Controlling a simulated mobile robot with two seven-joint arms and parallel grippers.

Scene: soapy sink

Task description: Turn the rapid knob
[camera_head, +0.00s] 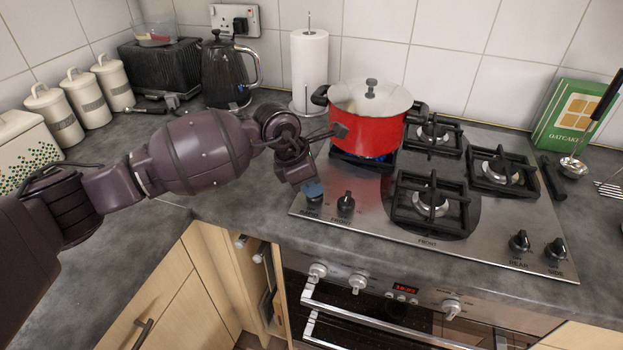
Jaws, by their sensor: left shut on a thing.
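The leftmost front knob (312,198), which is the rapid knob, sits at the left front corner of the steel hob (385,229). My left gripper (313,187) reaches down onto it from above. It is shut on the knob and hides most of it. A red pot (372,130) with a steel lid stands on the rear left burner, behind my gripper. A blue glow of flame shows under the pot. My right gripper is not in view.
A second black knob (346,202) is close to the right of my gripper. Two more knobs (519,241) are at the right front. An oven (390,300) lies below the counter. A kettle (224,72) and a paper roll (309,68) stand behind my arm.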

